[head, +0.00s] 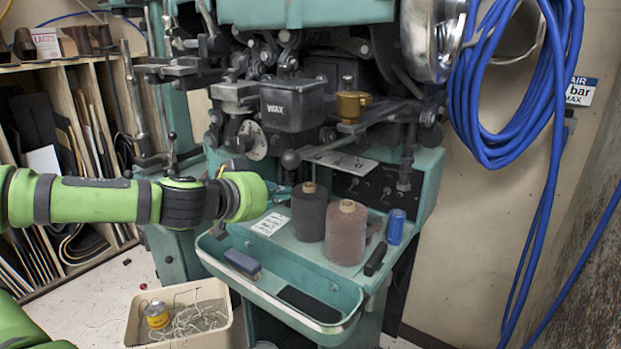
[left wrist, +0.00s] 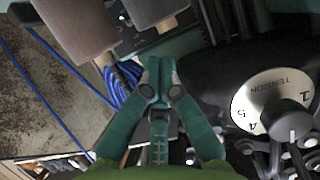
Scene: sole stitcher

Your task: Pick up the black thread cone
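The black thread cone (head: 309,212) stands upright on the teal machine's table, its cardboard tip on top. A mauve-brown thread cone (head: 346,232) stands close to its right. My left gripper (head: 283,192) comes in from the left, just left of the black cone's upper part and apart from it; its fingers are small and partly hidden there. In the left wrist view the gripper's teal fingers (left wrist: 162,64) converge with their tips close together and nothing seen between them. My right gripper is not in view.
The stitching machine's wax pot (head: 290,106) and ball-ended lever (head: 291,159) hang above and behind the cones. A blue can (head: 396,226) and a dark block (head: 375,259) are right of them. A teal tray (head: 335,283) is in front. Blue hose (head: 480,110) hangs at right.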

